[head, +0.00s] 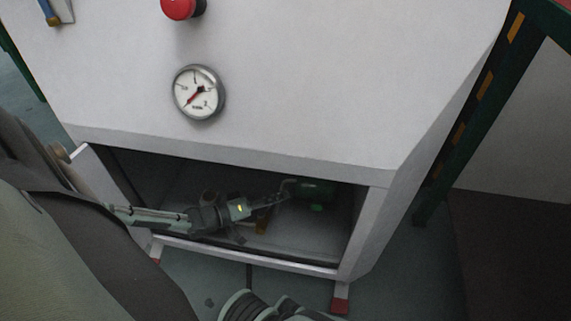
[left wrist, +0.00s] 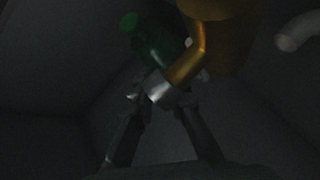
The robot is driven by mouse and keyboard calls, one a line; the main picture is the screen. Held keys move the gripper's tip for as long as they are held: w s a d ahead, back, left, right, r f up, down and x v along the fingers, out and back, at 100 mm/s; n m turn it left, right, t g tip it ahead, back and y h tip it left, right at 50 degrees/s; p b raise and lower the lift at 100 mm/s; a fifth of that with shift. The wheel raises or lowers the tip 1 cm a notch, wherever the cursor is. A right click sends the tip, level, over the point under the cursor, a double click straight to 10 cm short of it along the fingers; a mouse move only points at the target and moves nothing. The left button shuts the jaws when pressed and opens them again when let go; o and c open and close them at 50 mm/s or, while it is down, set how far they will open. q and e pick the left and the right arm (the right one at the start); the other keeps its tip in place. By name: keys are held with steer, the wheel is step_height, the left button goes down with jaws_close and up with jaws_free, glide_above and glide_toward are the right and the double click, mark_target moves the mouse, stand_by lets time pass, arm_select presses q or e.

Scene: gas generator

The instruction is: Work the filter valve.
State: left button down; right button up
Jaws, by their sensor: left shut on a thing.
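The filter valve sits in the dark open compartment under the white panel. In the left wrist view its brass-coloured lever (left wrist: 186,66) slants down to a pale tip between my fingertips. A green cylindrical part (left wrist: 150,40) lies beside the lever, and it also shows in the head view (head: 318,190). My left gripper (head: 272,201) reaches into the compartment from the left. In the left wrist view my left gripper (left wrist: 160,92) is shut on the lever's end. The dim light hides the exact contact. My right gripper is not in view.
The cabinet's lower frame bar (head: 250,257) and right post (head: 362,230) bound the opening. An open door (head: 100,180) stands at the left. A pressure gauge (head: 199,92) and red button (head: 180,8) are on the panel above. A pale curved pipe (left wrist: 299,32) lies right of the valve.

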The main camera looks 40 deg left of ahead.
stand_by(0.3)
arm_select(q)
steer(key=c, duration=1.5)
jaws_free()
steer(key=v, duration=0.7)
steer(key=shift+s+a, duration=0.15)
steer(key=shift+s, duration=0.05)
